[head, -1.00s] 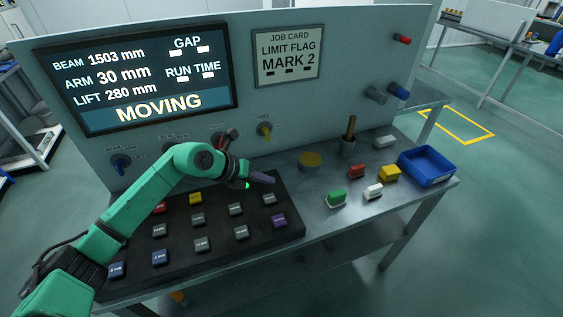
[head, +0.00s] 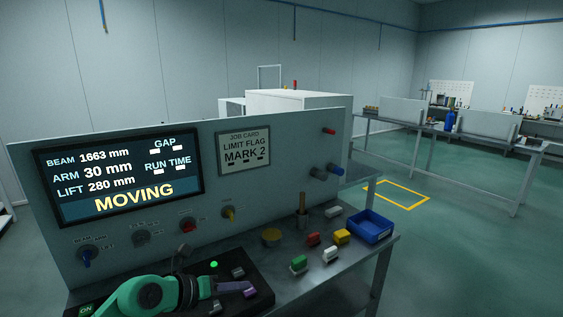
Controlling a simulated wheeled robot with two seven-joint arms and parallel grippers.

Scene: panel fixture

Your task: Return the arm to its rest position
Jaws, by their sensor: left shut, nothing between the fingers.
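My left arm (head: 150,296) is green and comes in low at the bottom left, over the dark button pad (head: 262,277). My left gripper (head: 236,287) is shut and empty, close to the pad's right side by a purple button; I cannot tell whether it touches. Much of the pad is hidden by the arm or cut off by the frame. The panel screen (head: 118,172) reads MOVING, with beam 1663 mm, arm 30 mm and lift 280 mm. My right gripper is not in view.
A job card (head: 243,152) reads LIMIT FLAG MARK 2. Right of the pad stand small coloured blocks and a blue tray (head: 370,226). The floor at right is open.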

